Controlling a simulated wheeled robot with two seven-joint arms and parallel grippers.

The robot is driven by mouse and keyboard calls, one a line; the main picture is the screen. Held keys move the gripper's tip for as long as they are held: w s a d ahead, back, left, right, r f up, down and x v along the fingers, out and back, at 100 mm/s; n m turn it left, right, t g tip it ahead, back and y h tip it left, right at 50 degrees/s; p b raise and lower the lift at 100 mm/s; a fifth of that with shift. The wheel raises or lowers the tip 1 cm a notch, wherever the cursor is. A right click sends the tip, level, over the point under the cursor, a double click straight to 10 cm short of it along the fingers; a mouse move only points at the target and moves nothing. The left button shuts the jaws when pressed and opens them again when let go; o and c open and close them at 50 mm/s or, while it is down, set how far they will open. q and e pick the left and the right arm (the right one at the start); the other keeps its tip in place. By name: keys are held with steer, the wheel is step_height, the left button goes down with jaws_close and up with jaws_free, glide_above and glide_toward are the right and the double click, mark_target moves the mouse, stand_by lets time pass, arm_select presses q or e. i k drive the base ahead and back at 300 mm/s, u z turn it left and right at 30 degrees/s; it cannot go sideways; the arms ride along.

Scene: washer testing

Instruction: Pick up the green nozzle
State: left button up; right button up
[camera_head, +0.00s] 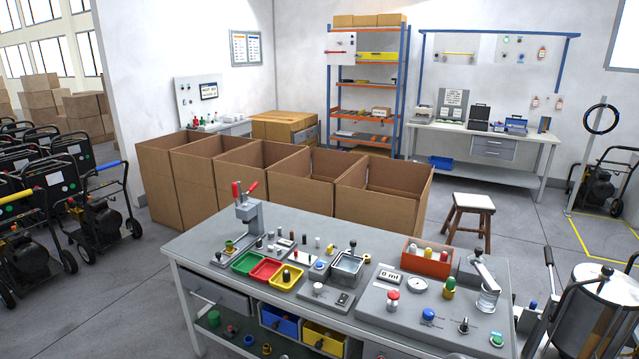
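Several small green parts are in view, and I cannot tell for certain which is the green nozzle. A green-topped part with a yellowish body (449,288) stands upright at the right of the workbench (345,318), beside the round gauge. A small green and brass-coloured part (229,247) sits at the bench's left end, near the lever press. A dark green round part (214,318) is on the lower shelf. Neither of my grippers is in view.
Green (250,262) and red (266,270) trays lie left of a metal basin (346,267). A red box (427,261) holds small bottles. A lever press (250,215) rises at left. Cardboard boxes (382,207) stand behind the bench; a metal tank (590,315) stands right.

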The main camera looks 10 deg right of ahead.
mark_target(450, 285)
steer(key=z, duration=1.35)
